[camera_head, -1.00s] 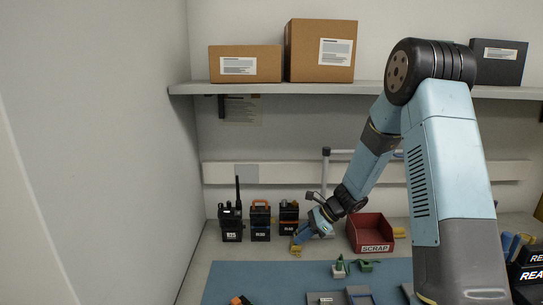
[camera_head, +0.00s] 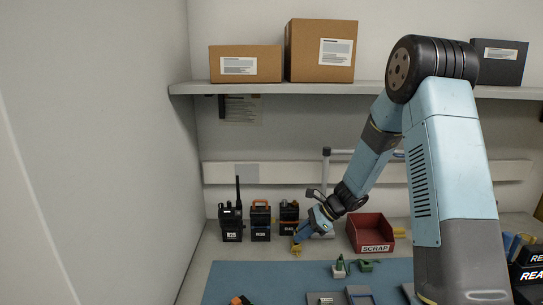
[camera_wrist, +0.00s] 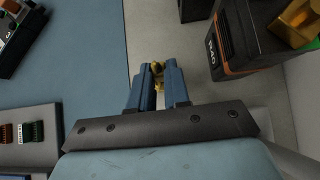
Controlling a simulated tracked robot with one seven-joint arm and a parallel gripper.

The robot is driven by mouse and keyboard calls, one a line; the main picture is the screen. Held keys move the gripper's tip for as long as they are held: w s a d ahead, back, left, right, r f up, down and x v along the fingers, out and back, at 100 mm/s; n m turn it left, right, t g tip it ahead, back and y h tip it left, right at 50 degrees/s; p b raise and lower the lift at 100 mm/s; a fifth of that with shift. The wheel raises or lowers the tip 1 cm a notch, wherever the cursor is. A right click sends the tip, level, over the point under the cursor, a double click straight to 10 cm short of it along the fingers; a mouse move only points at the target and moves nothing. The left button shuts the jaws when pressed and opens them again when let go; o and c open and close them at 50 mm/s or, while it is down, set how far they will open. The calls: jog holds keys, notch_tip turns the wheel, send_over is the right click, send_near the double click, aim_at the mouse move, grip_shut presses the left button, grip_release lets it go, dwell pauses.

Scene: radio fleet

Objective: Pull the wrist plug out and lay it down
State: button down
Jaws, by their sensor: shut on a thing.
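My gripper (camera_head: 297,246) is shut on a small yellow plug (camera_wrist: 158,70). In the wrist view the plug sits between the tips of the two blue fingers, with part of it hidden by them. In the head view the plug (camera_head: 296,252) shows as a small yellow bit below the fingertips, low over the grey bench strip behind the blue mat. I cannot tell whether it touches the bench. The plug is apart from the radios.
Several radios stand left of my gripper, the nearest (camera_head: 289,218) close beside it; it also shows in the wrist view (camera_wrist: 228,45). A red scrap bin (camera_head: 370,232) stands to the right. The blue mat (camera_head: 250,278) in front holds small parts. A shelf (camera_head: 300,88) with boxes runs above.

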jog(key=shift+r, duration=0.95)
dwell(1.0)
jog(key=shift+r, duration=1.65)
jog(key=shift+s, duration=0.1)
